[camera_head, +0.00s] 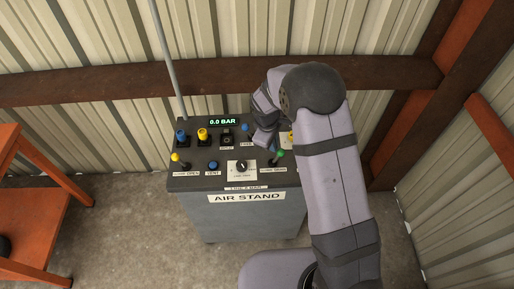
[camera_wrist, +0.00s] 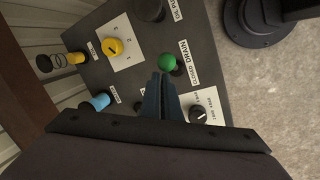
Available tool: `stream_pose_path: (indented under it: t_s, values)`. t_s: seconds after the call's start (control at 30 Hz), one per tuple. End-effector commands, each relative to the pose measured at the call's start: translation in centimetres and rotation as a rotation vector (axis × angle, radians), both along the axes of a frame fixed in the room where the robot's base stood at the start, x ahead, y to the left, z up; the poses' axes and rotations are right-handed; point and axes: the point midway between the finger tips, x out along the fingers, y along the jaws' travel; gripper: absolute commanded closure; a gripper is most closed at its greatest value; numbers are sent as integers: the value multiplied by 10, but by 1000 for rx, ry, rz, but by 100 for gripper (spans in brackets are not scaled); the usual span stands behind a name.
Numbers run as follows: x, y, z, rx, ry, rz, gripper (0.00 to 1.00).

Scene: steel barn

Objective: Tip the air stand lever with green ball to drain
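The air stand (camera_head: 245,222) is a grey cabinet with a dark sloping panel. Its lever with the green ball (camera_head: 280,153) is at the panel's right front, above a white label. In the wrist view the green ball (camera_wrist: 167,62) sits beside the words CLOSED and DRAIN, nearer CLOSED; the lever's shaft is mostly hidden beneath it. My gripper (camera_head: 263,142) is over the right part of the panel. In the wrist view my gripper's fingers (camera_wrist: 160,78) are together, tips just short of the ball in the picture. Nothing is between them; contact with the ball cannot be told.
A yellow-ball lever (camera_head: 174,157), blue knob (camera_head: 213,166) and black dial (camera_head: 242,167) stand along the panel front. Other knobs and the 0.0 BAR display (camera_head: 223,122) are behind. An orange shelf (camera_head: 38,205) is left; a brown wall beam (camera_head: 120,83) runs behind.

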Motion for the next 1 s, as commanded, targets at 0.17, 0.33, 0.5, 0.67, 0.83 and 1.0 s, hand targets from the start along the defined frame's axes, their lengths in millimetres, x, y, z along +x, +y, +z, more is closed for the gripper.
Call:
stream_pose_path:
  t_s: [0.17,0.33,0.5,0.67,0.83,1.0]
  values:
    - [-3,-13,-1,-10,11,-5,100]
    - [-4,-18,-3,-13,16,-4,100]
    - [-5,-19,-4,-13,18,-4,100]
    - [-6,-19,-4,-14,19,-4,100]
    - [-6,-19,-4,-15,20,-3,100]
    - [-6,-19,-1,-15,20,-3,100]
